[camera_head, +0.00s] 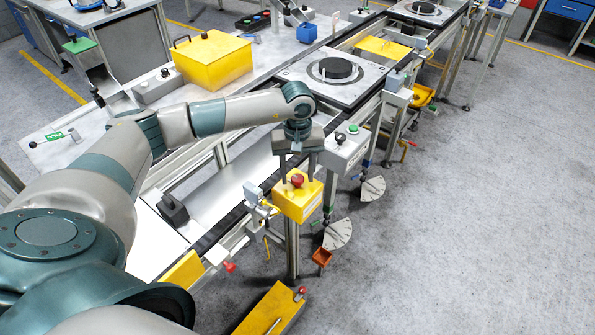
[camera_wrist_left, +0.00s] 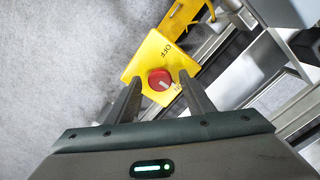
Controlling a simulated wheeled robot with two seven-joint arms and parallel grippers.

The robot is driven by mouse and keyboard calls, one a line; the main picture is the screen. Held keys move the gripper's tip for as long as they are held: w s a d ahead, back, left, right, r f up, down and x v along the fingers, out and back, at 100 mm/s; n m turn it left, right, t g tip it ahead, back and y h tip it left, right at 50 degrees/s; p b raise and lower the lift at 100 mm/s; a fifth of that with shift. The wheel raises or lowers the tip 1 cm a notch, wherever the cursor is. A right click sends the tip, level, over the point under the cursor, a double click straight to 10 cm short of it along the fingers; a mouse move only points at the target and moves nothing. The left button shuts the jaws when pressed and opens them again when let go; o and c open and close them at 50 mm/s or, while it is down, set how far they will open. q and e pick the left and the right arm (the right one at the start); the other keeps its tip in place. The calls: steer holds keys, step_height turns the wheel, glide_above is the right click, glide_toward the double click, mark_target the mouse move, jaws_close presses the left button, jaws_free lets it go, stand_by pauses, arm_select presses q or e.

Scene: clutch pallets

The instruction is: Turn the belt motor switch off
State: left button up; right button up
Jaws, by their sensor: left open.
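The belt motor switch is a yellow box (camera_head: 300,205) with a round red knob (camera_head: 297,181) on top, mounted beside the conveyor. In the left wrist view, the box (camera_wrist_left: 146,62) carries the word OFF near its upper corner, and another label by the knob is partly hidden by a finger. The red knob (camera_wrist_left: 158,77) has a white mark pointing toward that lower-right label, away from OFF. My left gripper (camera_head: 297,174) points down over the box, open, with one finger (camera_wrist_left: 160,80) on each side of the knob. I cannot tell whether the fingers touch it. My right gripper is out of view.
A grey control box (camera_head: 345,150) with a black knob and green button stands just right of my left gripper. A pallet (camera_head: 290,75) with a black disc lies on the conveyor behind. The floor at right is clear.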

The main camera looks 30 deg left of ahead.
arm_select(q)
steer(key=c, duration=1)
steer(key=shift+c, duration=0.2)
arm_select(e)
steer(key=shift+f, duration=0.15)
